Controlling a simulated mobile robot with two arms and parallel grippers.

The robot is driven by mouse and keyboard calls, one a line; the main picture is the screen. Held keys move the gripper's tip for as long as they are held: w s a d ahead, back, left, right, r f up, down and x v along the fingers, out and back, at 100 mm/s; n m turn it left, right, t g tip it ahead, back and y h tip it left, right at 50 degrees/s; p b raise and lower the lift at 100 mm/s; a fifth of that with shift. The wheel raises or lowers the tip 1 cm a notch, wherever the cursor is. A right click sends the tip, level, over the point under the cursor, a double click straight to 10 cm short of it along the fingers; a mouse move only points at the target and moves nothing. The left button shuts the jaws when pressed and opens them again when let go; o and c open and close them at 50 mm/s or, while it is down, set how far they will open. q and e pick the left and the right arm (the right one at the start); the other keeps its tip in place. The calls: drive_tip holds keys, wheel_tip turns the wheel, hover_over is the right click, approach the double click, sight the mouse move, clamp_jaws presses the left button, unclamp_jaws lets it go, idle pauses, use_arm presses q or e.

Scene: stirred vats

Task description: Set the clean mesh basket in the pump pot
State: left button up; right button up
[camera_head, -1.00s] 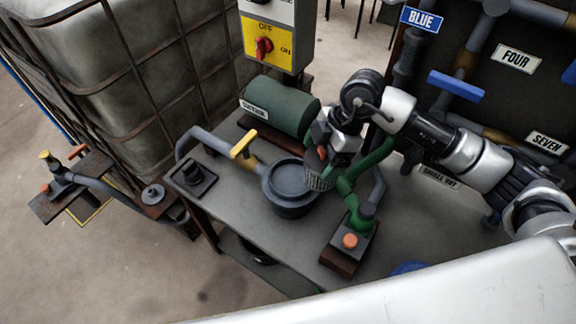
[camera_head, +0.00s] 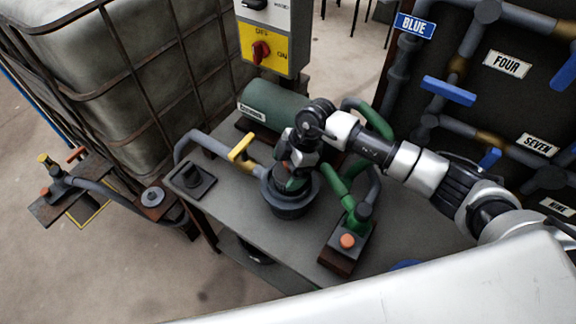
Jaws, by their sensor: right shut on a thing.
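The pump pot (camera_head: 289,210) is a dark round pot on the grey table, joined to a grey pipe on its left. My right gripper (camera_head: 290,180) is directly over the pot, pointing down, its fingers at or inside the pot's mouth. It is shut on the mesh basket, which the gripper and the pot now hide. I cannot tell whether the basket touches the pot's floor. My left gripper is not in view.
A yellow-handled valve (camera_head: 241,147) sits on the pipe left of the pot. A green motor (camera_head: 272,107) lies behind it. A green pipe (camera_head: 340,182) and a block with an orange button (camera_head: 347,241) stand to the right. The table's front left (camera_head: 240,222) is clear.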

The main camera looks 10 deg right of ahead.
drive_tip(key=shift+f, duration=0.6)
drive_tip(key=o, duration=0.7)
drive_tip(key=shift+r, duration=0.25)
drive_tip(key=s+b+v, duration=0.1)
drive_tip(key=b+v, duration=0.1)
drive_tip(key=v, duration=1)
drive_tip(key=shift+w+r, duration=0.4)
drive_tip(key=shift+r, duration=0.05)
